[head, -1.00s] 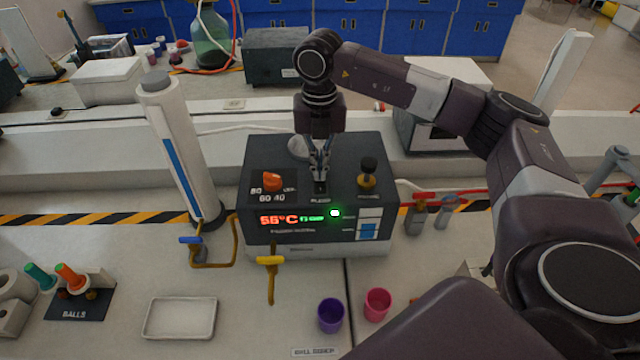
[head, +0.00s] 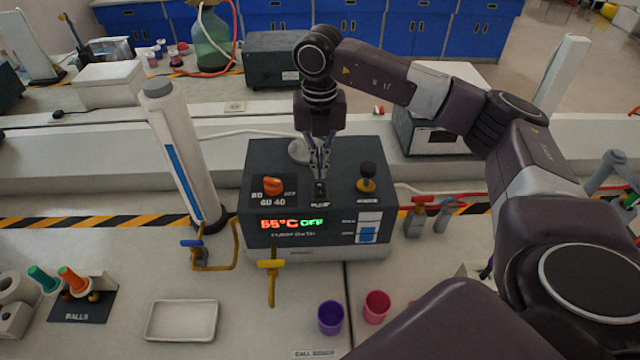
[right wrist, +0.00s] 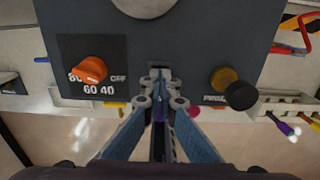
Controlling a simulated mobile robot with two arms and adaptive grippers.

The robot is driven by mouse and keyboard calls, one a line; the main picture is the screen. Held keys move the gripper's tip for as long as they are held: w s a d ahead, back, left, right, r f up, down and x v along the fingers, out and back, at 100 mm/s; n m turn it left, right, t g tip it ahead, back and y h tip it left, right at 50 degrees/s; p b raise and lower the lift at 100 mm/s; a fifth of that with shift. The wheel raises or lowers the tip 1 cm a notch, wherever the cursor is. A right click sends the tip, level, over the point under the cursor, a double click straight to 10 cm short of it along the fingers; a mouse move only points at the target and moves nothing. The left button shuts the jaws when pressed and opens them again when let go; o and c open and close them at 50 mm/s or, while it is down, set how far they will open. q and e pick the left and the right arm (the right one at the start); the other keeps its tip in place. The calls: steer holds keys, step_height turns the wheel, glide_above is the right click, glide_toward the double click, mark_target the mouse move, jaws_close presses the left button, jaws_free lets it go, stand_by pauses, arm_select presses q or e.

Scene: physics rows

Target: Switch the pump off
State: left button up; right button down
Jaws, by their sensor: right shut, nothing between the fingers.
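A dark grey box unit (head: 262,170) stands on the bench, with a display (head: 290,224) reading about 55°C in red and OFF in green. A small switch (head: 320,190) sits in the middle of its top, between an orange knob (head: 272,187) and a black knob on a brass base (head: 367,172). My right gripper (head: 320,176) points down at the switch, shut and empty. In the right wrist view its fingertips (right wrist: 160,98) are close to the switch and partly hide it; I cannot tell whether they touch. My left gripper is not in view.
A tall white cylinder (head: 180,150) stands left of the box. A yellow-handled valve (head: 271,266) and a blue-handled valve (head: 193,243) are near its front left. A purple cup (head: 330,317), a pink cup (head: 376,306) and a white tray (head: 182,321) lie in front.

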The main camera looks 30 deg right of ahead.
mark_target(319, 184)
steer(key=shift+r+p, duration=1.2)
steer(key=shift+r, duration=1)
